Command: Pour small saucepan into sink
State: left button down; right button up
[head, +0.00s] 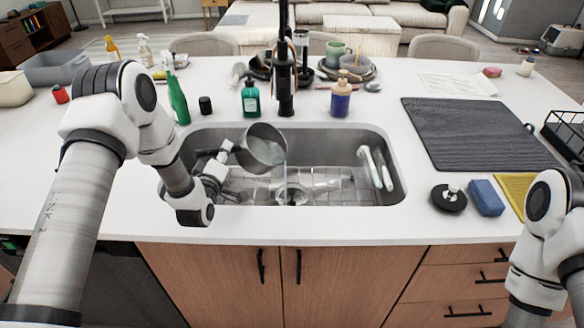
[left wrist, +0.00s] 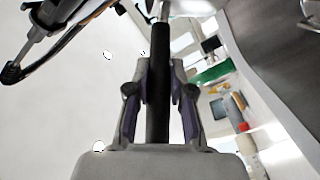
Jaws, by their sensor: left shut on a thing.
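The small saucepan (head: 262,147) is grey metal and hangs above the left half of the sink (head: 335,131), tilted with its open mouth turned toward the right and front. A thin pale stream (head: 285,178) falls from its rim toward the drain area. My left gripper (head: 222,163) reaches over the sink's left side and is shut on the saucepan's handle. In the left wrist view the dark handle (left wrist: 159,85) runs between the two fingers (left wrist: 158,105). My right arm shows at the lower right of the head view; its gripper is out of frame.
A brush (head: 370,165) rests in the sink's right side. The black faucet (head: 285,75) stands behind the sink, with a green soap bottle (head: 251,98) and an amber-and-blue bottle (head: 341,95) beside it. A green bottle (head: 178,100) stands near my left arm. A dark drying mat (head: 475,133) lies right.

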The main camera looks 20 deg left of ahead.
pick_arm(q)
jog(key=shift+s+d+r+m+t+p, duration=0.2)
jog(key=shift+d+r+m+t+p, duration=0.3)
jog(key=shift+d+r+m+p, duration=0.8)
dwell(2.9)
